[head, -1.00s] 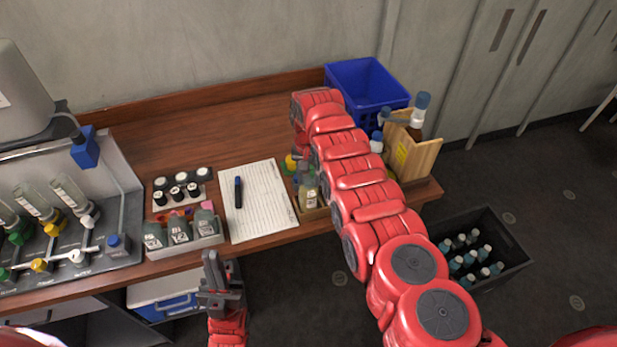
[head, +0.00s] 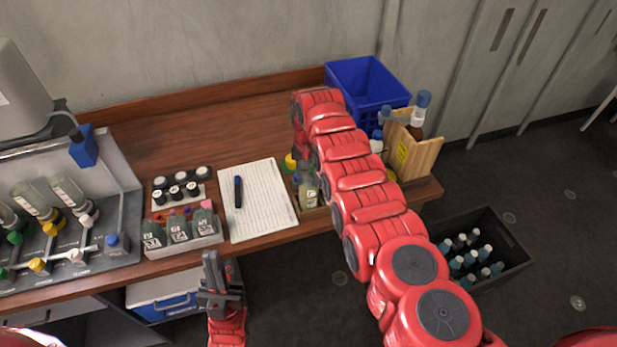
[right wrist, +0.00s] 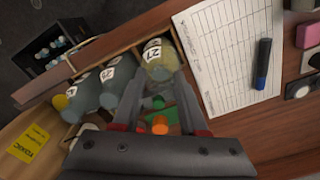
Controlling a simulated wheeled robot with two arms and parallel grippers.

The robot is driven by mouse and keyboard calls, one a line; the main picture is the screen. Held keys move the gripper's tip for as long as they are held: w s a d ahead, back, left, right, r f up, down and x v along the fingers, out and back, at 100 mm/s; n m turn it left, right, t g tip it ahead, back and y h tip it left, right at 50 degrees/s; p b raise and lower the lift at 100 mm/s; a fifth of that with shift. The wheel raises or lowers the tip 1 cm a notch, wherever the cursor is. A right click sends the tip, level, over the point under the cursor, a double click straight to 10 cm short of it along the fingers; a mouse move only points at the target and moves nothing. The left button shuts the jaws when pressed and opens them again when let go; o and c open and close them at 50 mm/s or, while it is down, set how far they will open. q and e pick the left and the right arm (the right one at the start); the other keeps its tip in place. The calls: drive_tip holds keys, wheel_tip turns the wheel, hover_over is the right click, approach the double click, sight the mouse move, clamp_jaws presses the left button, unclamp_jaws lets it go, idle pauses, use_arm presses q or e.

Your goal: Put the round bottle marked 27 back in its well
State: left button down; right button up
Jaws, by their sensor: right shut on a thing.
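A round bottle with yellowish contents and a white label (right wrist: 160,62) is between the fingers of my right gripper (right wrist: 168,100), which is shut on it. Its label looks like 27 but is hard to read. The bottle also shows in the head view (head: 309,192), at the wooden rack (head: 314,213) on the table's front edge. I cannot tell whether its base is inside a well or just above it.
Two grey labelled bottles (right wrist: 113,80) stand beside the held one. A paper sheet (head: 262,200) with a blue marker lies left of the rack. A grey tray of bottles (head: 185,247), a blue basket (head: 365,80) and a wooden holder (head: 425,160) stand nearby.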

drive_tip(key=o, duration=1.2)
drive_tip(key=shift+o, duration=0.3)
drive_tip(key=o, duration=0.3)
drive_tip(key=shift+r, duration=0.15)
